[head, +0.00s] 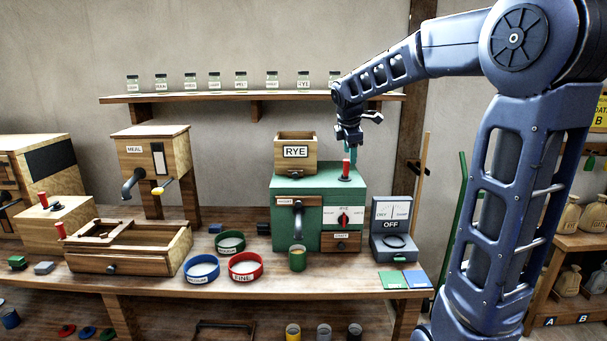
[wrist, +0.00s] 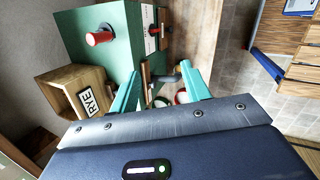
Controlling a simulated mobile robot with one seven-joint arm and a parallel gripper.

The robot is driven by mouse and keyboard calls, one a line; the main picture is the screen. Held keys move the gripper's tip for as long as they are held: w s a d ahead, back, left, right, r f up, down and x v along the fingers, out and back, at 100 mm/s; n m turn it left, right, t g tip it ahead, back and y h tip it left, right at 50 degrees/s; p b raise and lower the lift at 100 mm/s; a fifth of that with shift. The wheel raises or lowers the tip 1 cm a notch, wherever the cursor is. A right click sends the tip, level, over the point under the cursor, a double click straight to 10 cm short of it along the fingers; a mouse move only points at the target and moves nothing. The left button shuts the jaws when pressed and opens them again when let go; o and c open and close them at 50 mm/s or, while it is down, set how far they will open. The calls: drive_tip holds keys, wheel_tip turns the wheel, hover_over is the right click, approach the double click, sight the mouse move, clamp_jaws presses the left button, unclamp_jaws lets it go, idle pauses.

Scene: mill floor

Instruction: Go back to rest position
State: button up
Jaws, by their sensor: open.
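My gripper (head: 351,146) is above the right part of the green mill machine (head: 287,200), close to the red knob (head: 346,167) on its top in the head view. In the wrist view, the teal fingers (wrist: 160,95) are spread apart with nothing held between them. The red knob (wrist: 99,37) shows there to the left of the fingers, apart from them. The wooden RYE hopper box (head: 296,154) sits on top of the machine, left of my gripper; it also shows in the wrist view (wrist: 66,97).
A shelf (head: 180,98) with several labelled jars runs along the wall behind. On the bench, a grey meter marked OFF (head: 392,222) stands right of the machine. Blue (head: 202,268), red (head: 245,266) and green (head: 230,241) ring sieves lie left of it, near a wooden tray (head: 122,265).

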drive_tip(key=s+d+f+m, duration=0.2)
drive_tip(key=s+d+m, duration=0.2)
drive_tip(key=s, duration=0.5)
drive_tip(key=s+d+f+m+y, duration=0.1)
drive_tip(key=s+d+f+m, duration=0.2)
drive_tip(key=s+m, duration=0.6)
drive_tip(key=s+d+f+m, duration=0.3)
drive_tip(key=s+d+m, duration=0.3)
drive_tip(key=s, duration=0.4)
drive_tip(key=shift+s+f+m, duration=0.2)
drive_tip(key=shift+m, duration=0.2)
drive_tip(key=shift+d, duration=0.1)
